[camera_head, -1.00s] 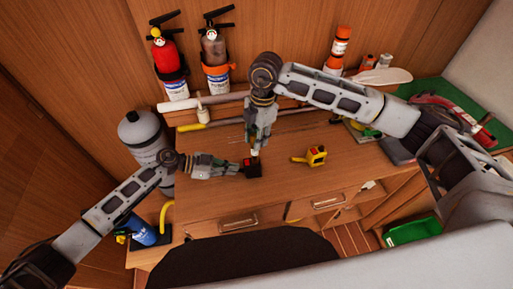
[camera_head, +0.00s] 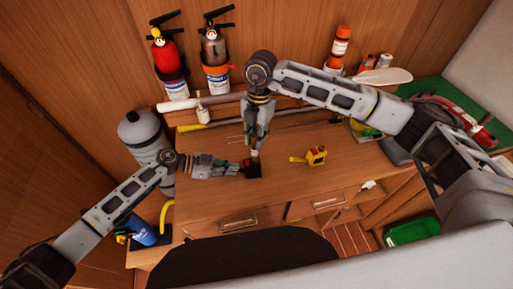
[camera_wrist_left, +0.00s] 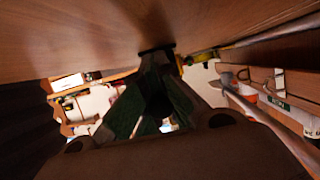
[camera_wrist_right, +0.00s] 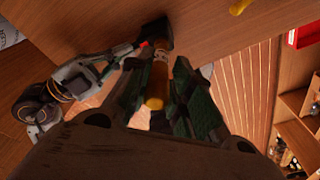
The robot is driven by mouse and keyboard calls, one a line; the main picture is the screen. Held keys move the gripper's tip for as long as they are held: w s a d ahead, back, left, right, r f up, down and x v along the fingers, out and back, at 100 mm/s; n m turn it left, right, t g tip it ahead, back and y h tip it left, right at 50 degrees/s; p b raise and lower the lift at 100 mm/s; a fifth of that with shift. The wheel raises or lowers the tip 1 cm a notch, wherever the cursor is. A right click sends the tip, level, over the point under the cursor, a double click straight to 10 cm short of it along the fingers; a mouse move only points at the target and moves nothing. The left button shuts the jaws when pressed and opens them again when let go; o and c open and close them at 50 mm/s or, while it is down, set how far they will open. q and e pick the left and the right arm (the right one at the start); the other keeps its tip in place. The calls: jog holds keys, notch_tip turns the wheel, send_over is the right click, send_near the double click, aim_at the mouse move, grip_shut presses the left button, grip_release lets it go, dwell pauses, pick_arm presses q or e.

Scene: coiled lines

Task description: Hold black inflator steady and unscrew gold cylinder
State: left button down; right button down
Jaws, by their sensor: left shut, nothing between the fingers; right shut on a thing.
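The black inflator (camera_head: 252,170) is a small dark block with a red detail, low over the wooden desk top. The gold cylinder (camera_wrist_right: 157,82) stands at the inflator (camera_wrist_right: 157,33); whether it is still threaded in cannot be told. My right gripper (camera_head: 256,146) points down from above, shut on the gold cylinder, which shows between its fingers in the right wrist view (camera_wrist_right: 162,95). My left gripper (camera_head: 240,168) reaches in from the left, shut with nothing between its fingers, its tips right beside the inflator. In the left wrist view its fingers (camera_wrist_left: 157,62) hide most of the inflator.
A grey tank (camera_head: 142,135) stands at the left. The front of the desk is clear.

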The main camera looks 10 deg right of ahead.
jog(key=shift+r, duration=0.45)
dwell(0.5)
jog(key=shift+r, duration=2.4)
pick_arm(q)
jog(key=c, duration=1.6)
grip_release()
jog(key=shift+o, duration=0.2)
jog(key=shift+v, duration=6)
jog(key=shift+f, duration=0.1)
